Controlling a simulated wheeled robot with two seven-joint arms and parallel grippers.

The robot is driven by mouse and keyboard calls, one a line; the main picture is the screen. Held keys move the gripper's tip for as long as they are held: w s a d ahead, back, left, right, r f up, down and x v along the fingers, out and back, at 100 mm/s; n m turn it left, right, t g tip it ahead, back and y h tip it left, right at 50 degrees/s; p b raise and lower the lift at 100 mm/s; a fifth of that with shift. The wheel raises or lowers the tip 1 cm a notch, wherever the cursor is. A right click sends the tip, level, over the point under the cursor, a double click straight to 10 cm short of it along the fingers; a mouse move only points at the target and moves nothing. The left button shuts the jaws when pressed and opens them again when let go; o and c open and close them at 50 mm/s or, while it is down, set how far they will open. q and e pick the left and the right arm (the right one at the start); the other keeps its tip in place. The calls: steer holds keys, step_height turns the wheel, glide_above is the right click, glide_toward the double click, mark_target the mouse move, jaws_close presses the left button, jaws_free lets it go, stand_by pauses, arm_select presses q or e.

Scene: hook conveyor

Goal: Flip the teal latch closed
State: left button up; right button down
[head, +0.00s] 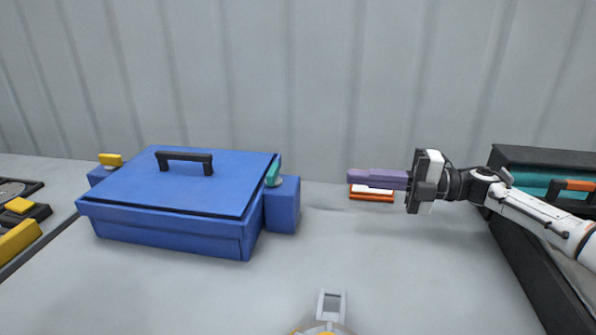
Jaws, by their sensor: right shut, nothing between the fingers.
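A teal latch (272,172) stands up, leaning slightly, on the block at the right side of a blue box (170,236). The box's lid (190,182) is down and has a black handle (184,160). A yellow latch (110,159) is at the box's far left side. My right gripper (352,176) reaches in from the right with its purple fingers shut and empty. Its fingertips point left towards the teal latch, with a clear gap between them. My left gripper is not in view.
An orange and white item (371,196) lies on the table just below and behind the right fingers. A black bin (515,235) with teal and orange things stands at the right. Black trays with yellow parts (18,206) are at the left. The table's middle front is mostly clear.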

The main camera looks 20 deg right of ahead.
steer(key=p, duration=0.2)
glide_toward(278, 171)
steer(key=x, duration=0.5)
steer(key=shift+r, duration=0.1)
steer(key=shift+w+a, duration=0.5)
steer(key=shift+a, duration=0.05)
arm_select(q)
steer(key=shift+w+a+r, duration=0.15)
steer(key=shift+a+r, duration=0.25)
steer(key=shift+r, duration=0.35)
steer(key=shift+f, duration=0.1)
